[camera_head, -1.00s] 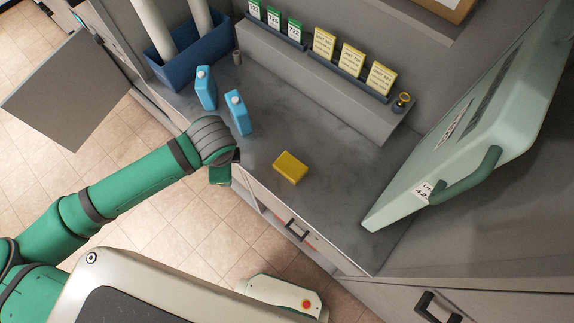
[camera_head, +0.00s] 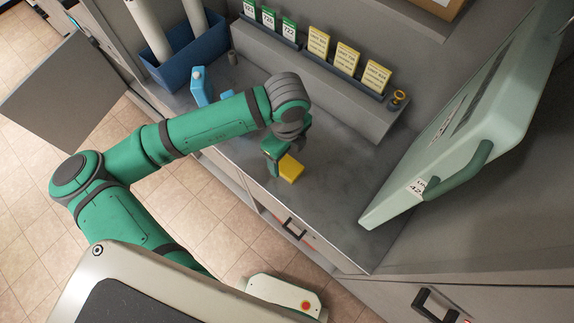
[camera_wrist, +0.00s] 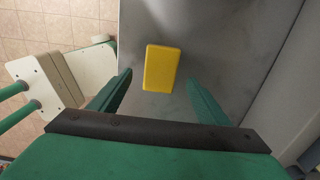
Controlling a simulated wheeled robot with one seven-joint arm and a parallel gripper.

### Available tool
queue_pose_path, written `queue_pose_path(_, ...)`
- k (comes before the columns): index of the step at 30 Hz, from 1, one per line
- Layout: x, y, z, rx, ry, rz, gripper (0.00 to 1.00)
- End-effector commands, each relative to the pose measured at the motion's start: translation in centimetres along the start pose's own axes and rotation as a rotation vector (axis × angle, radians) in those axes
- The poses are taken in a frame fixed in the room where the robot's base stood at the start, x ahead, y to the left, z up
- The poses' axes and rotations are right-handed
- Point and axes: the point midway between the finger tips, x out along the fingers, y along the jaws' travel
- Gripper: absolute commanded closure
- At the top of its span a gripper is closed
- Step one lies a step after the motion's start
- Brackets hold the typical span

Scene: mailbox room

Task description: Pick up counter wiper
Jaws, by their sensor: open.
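The counter wiper looks like a yellow block (camera_head: 290,169) lying flat on the grey counter. My arm hides part of it in the head view. In the wrist view the yellow block (camera_wrist: 161,68) lies ahead of and between my two green fingers. My gripper (camera_wrist: 161,88) is open and empty, with counter showing between each finger and the block. In the head view my gripper (camera_head: 278,160) hangs over the counter beside the block, at its left. I cannot tell its exact height above the counter.
A pale green mailbox door (camera_head: 450,130) with a handle stands at the right. A raised ledge (camera_head: 330,90) with yellow and green cards runs along the back. A blue bottle (camera_head: 200,85) and a blue bin (camera_head: 180,65) are at the left. The counter's right part is clear.

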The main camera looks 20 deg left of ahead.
Motion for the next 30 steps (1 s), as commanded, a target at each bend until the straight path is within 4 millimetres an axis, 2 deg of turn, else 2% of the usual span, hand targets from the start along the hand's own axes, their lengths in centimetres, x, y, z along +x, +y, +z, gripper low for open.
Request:
queue_pose_path(5,1.2,0.0,0.0,-0.001,0.001,0.001,0.30)
queue_pose_path(12,4.5,0.0,0.0,-0.002,0.001,0.001,0.30)
queue_pose_path(15,5.3,-0.1,0.0,-0.002,0.001,0.000,0.30)
queue_pose_path(23,5.5,-0.1,0.1,-0.001,0.000,-0.001,0.30)
queue_pose_path(24,5.5,-0.1,0.1,-0.001,0.000,-0.001,0.34)
queue_pose_path(29,5.5,-0.1,0.1,-0.001,0.000,-0.001,0.73)
queue_pose_path(30,5.5,-0.1,0.1,-0.001,0.000,-0.001,0.75)
